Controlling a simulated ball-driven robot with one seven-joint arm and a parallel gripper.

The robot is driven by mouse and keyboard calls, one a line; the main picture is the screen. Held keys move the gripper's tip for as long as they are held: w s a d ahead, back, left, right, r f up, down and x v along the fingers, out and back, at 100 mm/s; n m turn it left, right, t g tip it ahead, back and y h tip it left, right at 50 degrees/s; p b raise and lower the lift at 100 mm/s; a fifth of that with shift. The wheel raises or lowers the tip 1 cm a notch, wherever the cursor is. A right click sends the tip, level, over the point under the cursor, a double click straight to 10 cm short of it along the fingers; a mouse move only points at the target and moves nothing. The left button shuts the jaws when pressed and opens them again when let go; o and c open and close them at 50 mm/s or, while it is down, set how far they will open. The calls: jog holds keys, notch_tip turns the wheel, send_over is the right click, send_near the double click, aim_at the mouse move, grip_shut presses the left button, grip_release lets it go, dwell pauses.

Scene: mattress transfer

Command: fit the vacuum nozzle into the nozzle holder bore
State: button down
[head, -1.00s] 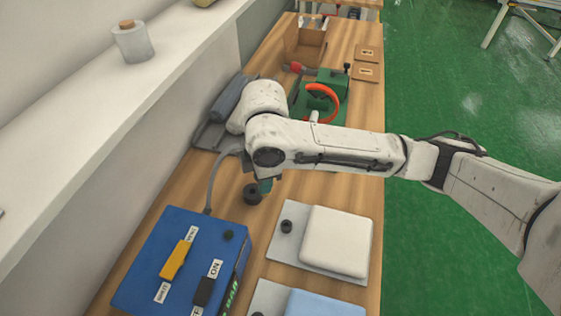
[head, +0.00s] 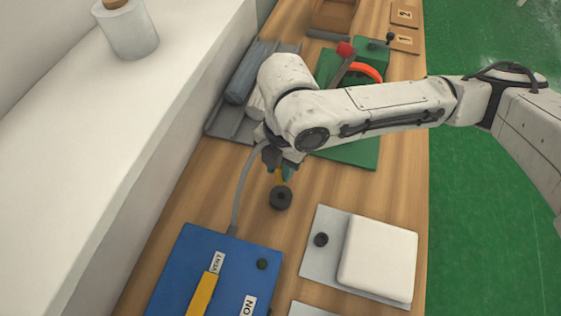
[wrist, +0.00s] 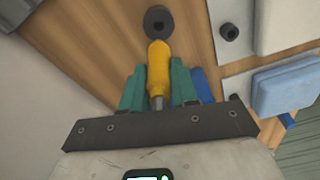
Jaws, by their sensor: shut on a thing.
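The yellow vacuum nozzle (wrist: 159,70) is held between the two teal fingers of my gripper (wrist: 157,80), which is shut on it. In the head view my gripper (head: 280,170) is partly hidden under my wrist, and a bit of the nozzle (head: 278,177) shows below it. The black round nozzle holder (head: 280,198) stands on the wooden bench, just below the nozzle in the picture. In the wrist view the holder (wrist: 160,14) shows its dark bore just beyond the nozzle tip. The tip appears outside the bore; whether it touches the rim I cannot tell.
A grey hose (head: 240,190) runs from the blue box (head: 190,255) towards my gripper. A white pad (head: 380,258) lies on a grey plate (head: 325,262) with a black knob (head: 321,240) at right. A green fixture (head: 355,150) stands behind my arm. A wall ledge borders the left.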

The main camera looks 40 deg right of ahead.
jog(key=shift+f, duration=0.1)
jog(key=shift+f+b, duration=2.6)
jog(key=shift+f, duration=0.6)
jog(key=shift+s+f+b, duration=0.1)
jog(key=shift+f+b, duration=1)
jog(key=shift+f, duration=0.4)
jog(key=c, duration=0.8)
grip_release()
jog(key=shift+r, duration=0.1)
jog(key=r, duration=0.7)
jog(key=d+r, duration=0.1)
jog(key=r, duration=0.2)
jog(key=shift+w+r, duration=0.2)
jog(key=shift+r, duration=0.05)
